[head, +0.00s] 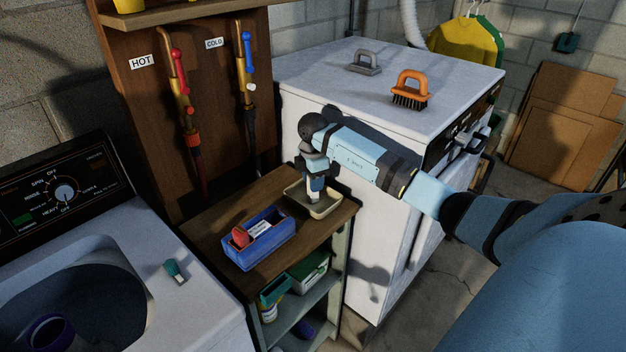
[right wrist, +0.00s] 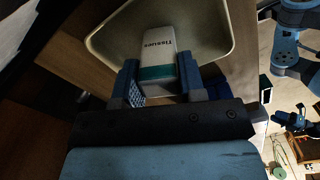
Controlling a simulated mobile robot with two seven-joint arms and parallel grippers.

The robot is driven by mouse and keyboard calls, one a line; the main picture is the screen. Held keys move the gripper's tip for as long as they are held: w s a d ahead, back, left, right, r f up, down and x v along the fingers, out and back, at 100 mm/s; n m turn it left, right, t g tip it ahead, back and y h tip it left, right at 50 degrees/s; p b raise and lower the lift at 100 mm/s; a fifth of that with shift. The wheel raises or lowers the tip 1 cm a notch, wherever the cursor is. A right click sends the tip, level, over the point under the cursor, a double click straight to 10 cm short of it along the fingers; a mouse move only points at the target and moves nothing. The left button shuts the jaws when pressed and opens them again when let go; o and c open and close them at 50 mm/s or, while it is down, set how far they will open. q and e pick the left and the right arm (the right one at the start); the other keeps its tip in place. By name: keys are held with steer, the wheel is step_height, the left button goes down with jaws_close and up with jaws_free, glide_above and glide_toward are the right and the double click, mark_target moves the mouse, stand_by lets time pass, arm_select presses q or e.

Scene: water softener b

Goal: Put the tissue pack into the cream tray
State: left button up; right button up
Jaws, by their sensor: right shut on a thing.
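The cream tray (head: 327,209) sits on the right end of the wooden shelf top in the head view, and its rim also shows in the right wrist view (right wrist: 222,32). My right gripper (head: 316,186) points down over the tray. In the right wrist view, its blue fingers (right wrist: 160,82) are shut on the white and teal tissue pack (right wrist: 158,48). In the head view the gripper hides most of the pack.
A blue bin (head: 262,246) with a red item stands left of the tray on the wooden top (head: 215,222). The white machine (head: 385,90) behind carries a grey brush (head: 365,62) and an orange brush (head: 410,90). A washer (head: 85,265) with an open drum is at left.

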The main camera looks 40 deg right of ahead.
steer(key=shift+f, duration=0.2)
steer(key=o, duration=0.9)
steer(key=shift+r, duration=0.15)
step_height(320, 180, up, 12)
steer(key=b, duration=0.1)
